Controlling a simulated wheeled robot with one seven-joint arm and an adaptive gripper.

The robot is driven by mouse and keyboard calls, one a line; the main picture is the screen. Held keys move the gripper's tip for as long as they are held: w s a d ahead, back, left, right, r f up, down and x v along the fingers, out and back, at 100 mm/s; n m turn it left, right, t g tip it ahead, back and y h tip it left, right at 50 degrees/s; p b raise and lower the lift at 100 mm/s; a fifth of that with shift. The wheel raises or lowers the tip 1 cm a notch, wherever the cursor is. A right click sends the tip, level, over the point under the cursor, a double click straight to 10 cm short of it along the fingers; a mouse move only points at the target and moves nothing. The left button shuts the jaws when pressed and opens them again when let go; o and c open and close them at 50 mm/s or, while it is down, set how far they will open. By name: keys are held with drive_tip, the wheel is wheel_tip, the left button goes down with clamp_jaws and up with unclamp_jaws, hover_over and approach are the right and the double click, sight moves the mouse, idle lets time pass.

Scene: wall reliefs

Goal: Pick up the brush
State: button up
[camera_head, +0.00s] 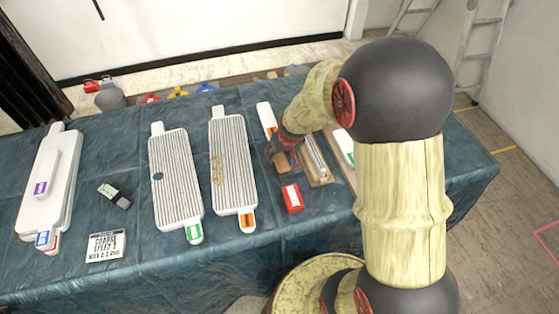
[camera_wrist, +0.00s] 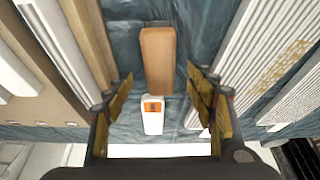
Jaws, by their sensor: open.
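The piece that looks most like the brush is a brown wooden block (camera_wrist: 157,60) in line with a white end bearing an orange label (camera_wrist: 152,121). Whether these are one object, I cannot tell; no bristles show. In the head view the wooden part (camera_head: 281,161) and the white part (camera_head: 265,112) lie on the blue cloth, partly hidden by my arm. My gripper (camera_wrist: 160,76) is open and empty, its fingers on either side of the block in the picture. It points down over the block; the height gap is unclear. It also shows in the head view (camera_head: 283,150).
Ribbed white boards (camera_head: 175,180) (camera_head: 232,165) lie left of my gripper. Wood-edged boards (camera_head: 317,160) lie close on its right. A red box (camera_head: 292,198) sits in front. A dark small item (camera_head: 115,195) and a sign (camera_head: 105,246) are farther left on the blue-covered table (camera_head: 300,240).

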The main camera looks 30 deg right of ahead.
sight(279, 156)
drive_tip(key=b+x, duration=0.2)
drive_tip(key=x, duration=0.3)
drive_tip(key=shift+w, duration=0.1)
drive_tip(key=shift+f, duration=0.2)
idle(0.4)
drive_tip(key=c, duration=0.3)
drive_tip(key=c, duration=1)
drive_tip(key=shift+r, duration=0.15)
